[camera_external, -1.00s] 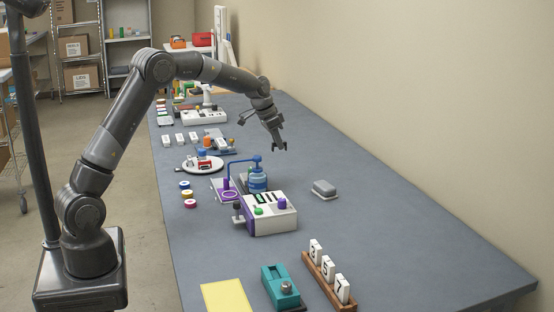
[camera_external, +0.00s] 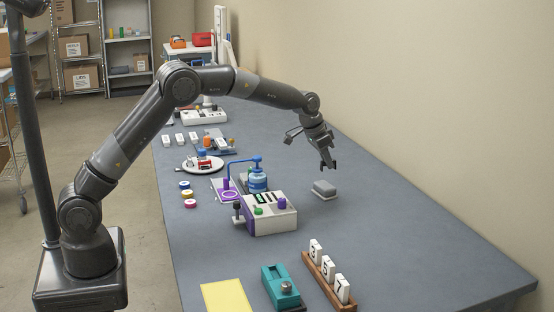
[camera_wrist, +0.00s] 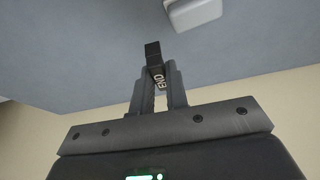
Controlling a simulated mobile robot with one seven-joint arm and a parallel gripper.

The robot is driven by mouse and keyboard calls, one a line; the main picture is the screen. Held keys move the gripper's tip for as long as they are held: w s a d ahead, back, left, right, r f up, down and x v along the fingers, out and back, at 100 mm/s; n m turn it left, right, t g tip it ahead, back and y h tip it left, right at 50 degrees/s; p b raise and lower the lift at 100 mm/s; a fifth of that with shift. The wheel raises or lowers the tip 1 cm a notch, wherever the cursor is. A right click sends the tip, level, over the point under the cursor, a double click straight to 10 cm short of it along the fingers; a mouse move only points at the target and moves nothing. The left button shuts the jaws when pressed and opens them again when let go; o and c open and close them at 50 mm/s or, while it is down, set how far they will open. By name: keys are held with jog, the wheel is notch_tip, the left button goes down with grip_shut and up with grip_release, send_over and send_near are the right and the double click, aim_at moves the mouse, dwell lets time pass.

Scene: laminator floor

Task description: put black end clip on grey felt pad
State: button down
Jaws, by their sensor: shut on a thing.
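My gripper (camera_external: 329,167) hangs above the table, just above and slightly right of the grey felt pad. In the wrist view, my gripper (camera_wrist: 158,92) is shut on the black end clip (camera_wrist: 153,56), a small dark block lettered "END". The clip is too small to make out in the external view. The grey felt pad (camera_external: 324,187) is a rounded grey block on a pale base, lying on the table. It also shows at the top of the wrist view (camera_wrist: 195,10), apart from the clip, with nothing seen on it.
A wooden rack of numbered white tiles (camera_external: 328,279) and a teal device (camera_external: 281,288) are at the front. The table right of the pad is clear.

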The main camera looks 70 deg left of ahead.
jog(key=a+f, duration=0.1)
jog(key=a, duration=0.1)
jog(key=w+a+f, duration=0.1)
jog(key=a+f, duration=0.1)
jog(key=w+a+f, duration=0.1)
jog(key=a, duration=0.1)
jog(key=shift+w+a+f, duration=0.15)
jog(key=shift+a, duration=0.2)
jog(key=shift+f, duration=2)
jog(key=c, duration=1.4)
grip_release()
jog(key=shift+f, duration=0.15)
jog(key=shift+c, duration=0.2)
jog(key=v, duration=1.2)
jog(key=shift+r, duration=0.25)
